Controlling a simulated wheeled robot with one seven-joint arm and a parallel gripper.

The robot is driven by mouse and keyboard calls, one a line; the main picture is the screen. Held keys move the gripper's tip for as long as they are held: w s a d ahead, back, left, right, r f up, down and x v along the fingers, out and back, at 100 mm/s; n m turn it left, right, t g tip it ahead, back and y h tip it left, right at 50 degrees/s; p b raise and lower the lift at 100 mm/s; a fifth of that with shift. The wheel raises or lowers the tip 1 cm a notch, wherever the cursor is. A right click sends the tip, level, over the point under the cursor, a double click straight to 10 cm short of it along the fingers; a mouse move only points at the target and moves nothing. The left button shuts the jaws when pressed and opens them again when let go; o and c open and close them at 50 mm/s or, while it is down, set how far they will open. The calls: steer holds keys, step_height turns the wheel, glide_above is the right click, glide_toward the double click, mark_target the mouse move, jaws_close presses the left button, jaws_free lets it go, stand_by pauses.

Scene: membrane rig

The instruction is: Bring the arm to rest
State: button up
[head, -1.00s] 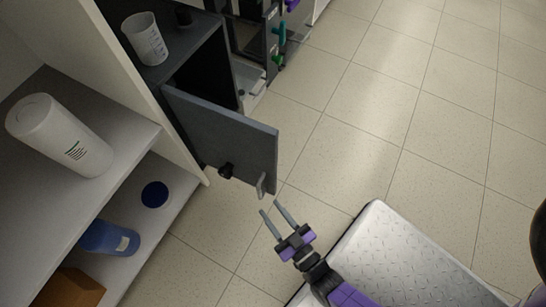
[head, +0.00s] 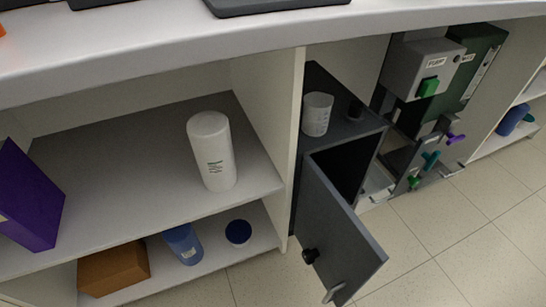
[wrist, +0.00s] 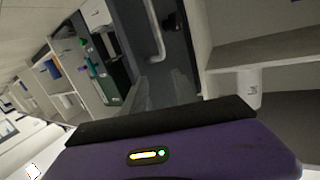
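My gripper (wrist: 161,85) shows in the wrist view, behind its purple housing. Its two grey fingers stand apart with nothing visible between them, so it is open. The fingers point toward the dark grey cabinet door, whose bent metal handle (wrist: 155,40) shows beyond them; I see no contact. In the head view my gripper and arm are out of frame. There the door (head: 342,232) of the dark cabinet stands open, with a black knob and the metal handle near its lower edge.
A white bottle (head: 212,152) stands on the shelf left of the cabinet. A beaker (head: 317,114) stands on the cabinet. A blue jar (head: 183,245) and a brown box (head: 113,268) are on the lower shelf. The pump unit (head: 422,70) is to the right. Floor (head: 450,240) is clear at lower right.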

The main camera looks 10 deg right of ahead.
steer(key=s+d+r+n+g+y, duration=0.1)
steer(key=s+r+n+y, duration=0.1)
steer(key=s+r, duration=0.6)
steer(key=s+d+r+n+g+y, duration=0.1)
steer(key=s+r, duration=0.2)
steer(key=r, duration=0.9)
step_height(320, 180, up, 34)
steer(key=p, duration=3.5)
steer(key=shift+a+r, duration=0.15)
steer(key=shift+r, duration=0.05)
